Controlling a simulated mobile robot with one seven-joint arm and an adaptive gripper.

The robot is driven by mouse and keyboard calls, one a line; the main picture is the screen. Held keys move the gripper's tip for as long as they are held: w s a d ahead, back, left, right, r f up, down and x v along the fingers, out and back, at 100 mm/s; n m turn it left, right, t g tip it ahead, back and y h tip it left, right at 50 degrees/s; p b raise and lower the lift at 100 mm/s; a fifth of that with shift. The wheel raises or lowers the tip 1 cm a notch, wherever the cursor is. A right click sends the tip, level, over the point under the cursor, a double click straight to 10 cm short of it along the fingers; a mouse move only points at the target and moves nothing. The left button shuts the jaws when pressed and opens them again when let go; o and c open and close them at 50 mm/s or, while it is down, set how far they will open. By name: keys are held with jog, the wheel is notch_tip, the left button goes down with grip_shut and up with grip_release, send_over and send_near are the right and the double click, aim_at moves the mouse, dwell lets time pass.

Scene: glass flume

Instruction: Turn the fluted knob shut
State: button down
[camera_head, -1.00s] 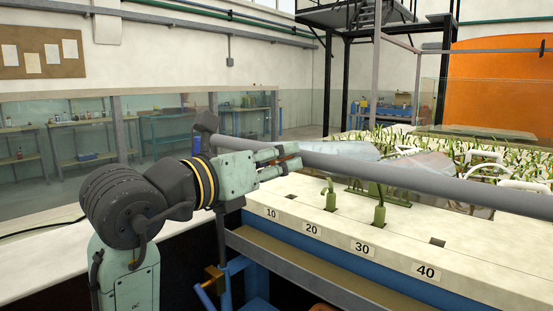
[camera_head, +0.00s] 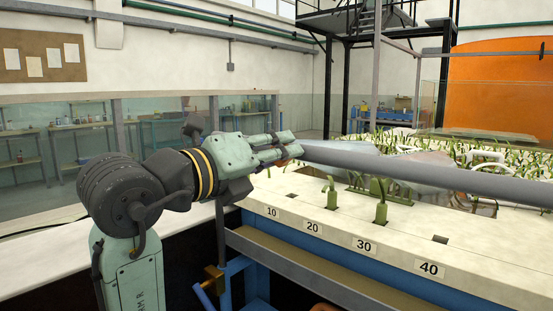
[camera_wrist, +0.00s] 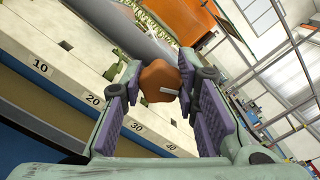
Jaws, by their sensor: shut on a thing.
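The fluted knob (camera_wrist: 158,76) is orange-brown with a lobed rim and a pale pointer mark on its face. In the wrist view it sits between the purple pads of my gripper (camera_wrist: 164,84), which is shut on it. Only a small brown patch of the knob (camera_head: 295,151) shows there, the rest hidden by the fingers.
A grey rail (camera_head: 290,265) and blue frame lie in front. Green plants (camera_head: 480,150) stand behind the pipe.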

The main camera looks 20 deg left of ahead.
jog(key=n+b, duration=0.1)
jog(key=n, duration=0.5)
jog(key=shift+f+n, duration=0.1)
jog(key=shift+n, duration=0.2)
jog(key=n, duration=0.5)
jog(key=shift+f+n, duration=0.1)
jog(key=shift+n, duration=0.3)
jog(key=c, duration=1.2)
grip_release()
jog(key=shift+s+a, duration=0.1)
jog(key=v, duration=1.1)
jog(key=shift+s+a, duration=0.1)
jog(key=shift+s, duration=0.3)
